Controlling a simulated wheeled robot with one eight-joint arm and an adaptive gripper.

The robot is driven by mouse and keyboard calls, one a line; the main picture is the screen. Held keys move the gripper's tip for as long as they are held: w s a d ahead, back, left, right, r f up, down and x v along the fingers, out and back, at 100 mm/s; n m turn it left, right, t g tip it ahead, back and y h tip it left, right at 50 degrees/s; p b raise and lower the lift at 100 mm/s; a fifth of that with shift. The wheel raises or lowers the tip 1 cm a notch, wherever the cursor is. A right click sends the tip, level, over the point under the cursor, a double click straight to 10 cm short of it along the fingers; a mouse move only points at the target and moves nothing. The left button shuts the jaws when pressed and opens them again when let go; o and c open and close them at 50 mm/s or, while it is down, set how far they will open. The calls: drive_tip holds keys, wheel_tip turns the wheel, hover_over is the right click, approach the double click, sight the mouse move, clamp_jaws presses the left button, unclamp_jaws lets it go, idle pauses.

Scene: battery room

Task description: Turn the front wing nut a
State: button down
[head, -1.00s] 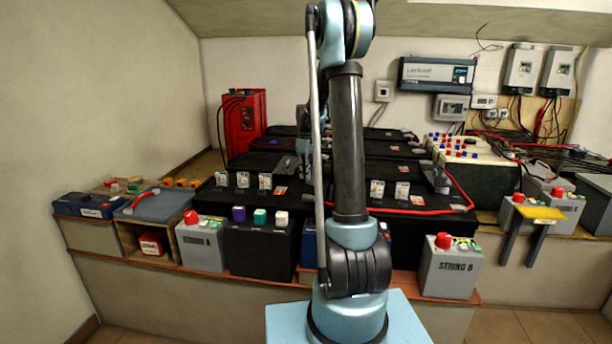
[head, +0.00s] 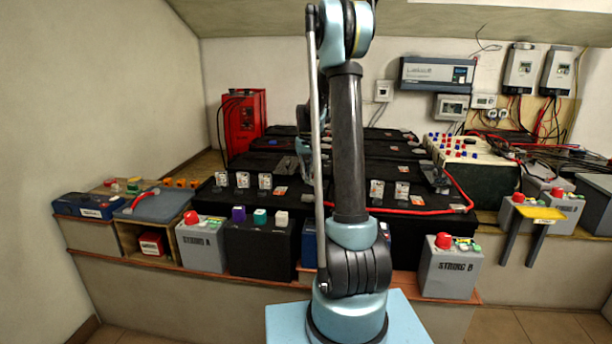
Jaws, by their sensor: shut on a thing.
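My gripper (head: 306,168) is reached out over the black batteries and shows only as a narrow sliver left of my upright arm link. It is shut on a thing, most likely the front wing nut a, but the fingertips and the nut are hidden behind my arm. A grey metal bracket (head: 286,166) lies on the black battery top (head: 255,163) just left of the gripper. I cannot tell whether they touch.
A grey String A box (head: 200,246) and String B box (head: 450,268), both with red knobs, stand along the front ledge. Several white-tagged terminals (head: 243,180) stand on the front batteries. A red cable (head: 445,208) runs at right; a red cabinet (head: 243,122) stands behind.

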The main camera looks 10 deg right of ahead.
drive_tip(key=shift+w+m, duration=0.1)
drive_tip(key=shift+m, duration=1.3)
drive_tip(key=c, duration=1.7)
unclamp_jaws()
wheel_tip(320, 180, up, 12)
drive_tip(key=shift+f, duration=0.1)
